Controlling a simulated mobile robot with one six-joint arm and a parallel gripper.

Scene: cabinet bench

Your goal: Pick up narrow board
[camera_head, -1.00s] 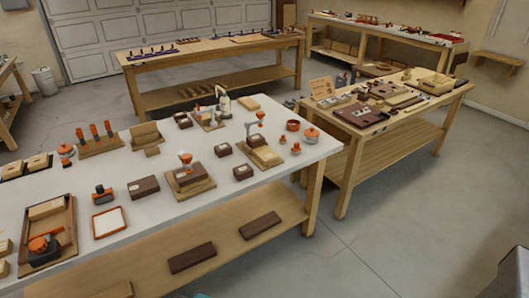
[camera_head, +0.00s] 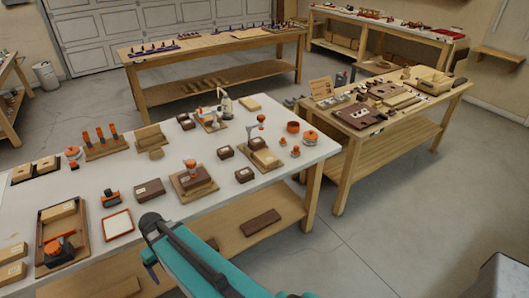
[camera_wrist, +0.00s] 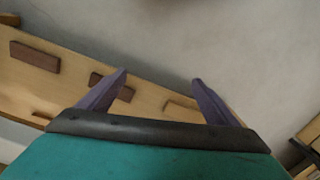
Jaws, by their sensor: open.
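My gripper (camera_wrist: 158,79) shows in the wrist view as two purple fingers spread wide, open with nothing between them. Below the fingertips are floor and the edge of a wooden shelf (camera_wrist: 75,82). On that shelf lie a dark brown board (camera_wrist: 35,56), another dark board (camera_wrist: 111,87) partly behind the left finger, and a pale board (camera_wrist: 184,111) near the right finger. I cannot tell which piece is the narrow board.
The white bench top (camera_head: 125,168) above the shelf is crowded with blocks, trays and orange-topped tools. A second bench (camera_head: 440,100) stands at the right, also loaded. Bench legs (camera_head: 313,198) stand at the shelf's end.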

